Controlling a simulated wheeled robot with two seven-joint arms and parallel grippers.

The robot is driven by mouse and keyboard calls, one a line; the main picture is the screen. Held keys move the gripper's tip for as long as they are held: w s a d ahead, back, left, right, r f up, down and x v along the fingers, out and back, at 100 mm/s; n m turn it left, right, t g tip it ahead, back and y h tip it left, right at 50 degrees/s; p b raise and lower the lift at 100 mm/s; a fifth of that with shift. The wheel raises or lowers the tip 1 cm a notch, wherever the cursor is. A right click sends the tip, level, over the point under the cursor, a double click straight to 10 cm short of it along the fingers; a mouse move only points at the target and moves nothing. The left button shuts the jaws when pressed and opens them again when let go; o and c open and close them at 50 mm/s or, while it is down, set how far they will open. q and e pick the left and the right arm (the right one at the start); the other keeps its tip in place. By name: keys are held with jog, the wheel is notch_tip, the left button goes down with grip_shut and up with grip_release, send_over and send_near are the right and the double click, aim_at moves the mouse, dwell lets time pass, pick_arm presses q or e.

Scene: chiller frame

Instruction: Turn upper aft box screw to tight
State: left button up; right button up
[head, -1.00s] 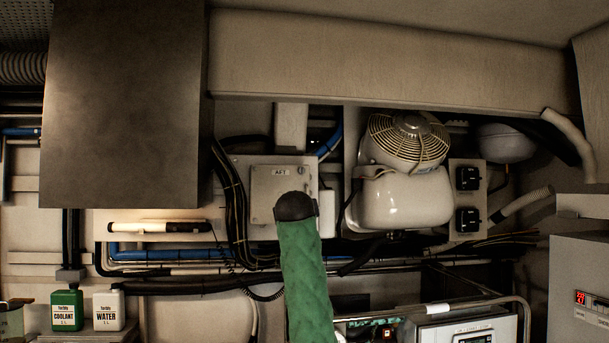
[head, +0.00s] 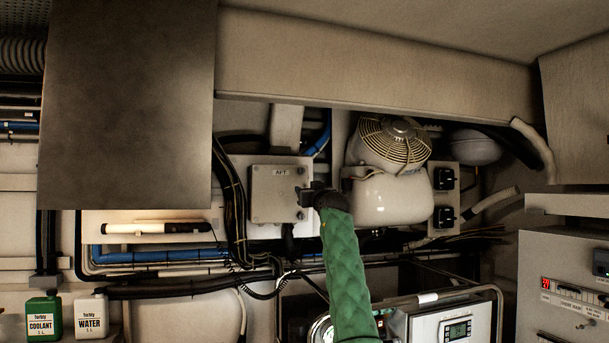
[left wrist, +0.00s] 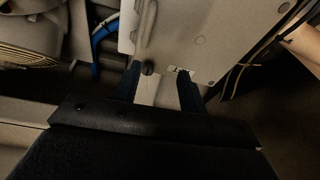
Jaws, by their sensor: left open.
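The grey box labelled AFT (head: 276,190) is on the back wall, with screw heads at its lid corners. My left gripper (head: 306,196), at the end of the green-sleeved arm, is in front of its right edge and hides part of that side. In the left wrist view the open fingers (left wrist: 160,74) point at the box lid (left wrist: 215,40). A small dark round screw-like head (left wrist: 147,68) shows between the fingers, close to the left one. I cannot tell whether either finger touches it. Nothing is held. My right gripper is not in view.
A white tank with a caged fan (head: 392,145) is close to the box's right. Black cables (head: 234,210) run along its left side. A large dark panel (head: 125,105) juts out at upper left. A metal rail frame (head: 495,300) stands below right.

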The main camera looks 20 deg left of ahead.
aim_at(302, 171)
pick_arm(q)
jog(key=shift+n+t+y, duration=0.4)
jog(key=shift+t, duration=0.5)
jog(key=w+a+r+p, duration=0.1)
jog(key=w+r+p, duration=0.1)
jog(key=w+r, duration=0.1)
jog(key=w+a+r+p, duration=0.1)
jog(key=r, duration=0.1)
jog(key=shift+w+a+r, duration=0.25)
jog(key=shift+w+a, duration=0.05)
jog(key=shift+w, duration=0.1)
jog(key=shift+w+a+p, duration=0.2)
jog(key=shift+w+p, duration=0.15)
jog(key=shift+w, duration=0.05)
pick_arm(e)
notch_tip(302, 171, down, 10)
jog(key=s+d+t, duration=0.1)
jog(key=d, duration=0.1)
pick_arm(q)
jog(key=shift+r, duration=0.1)
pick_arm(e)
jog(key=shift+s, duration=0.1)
pick_arm(q)
grip_shut()
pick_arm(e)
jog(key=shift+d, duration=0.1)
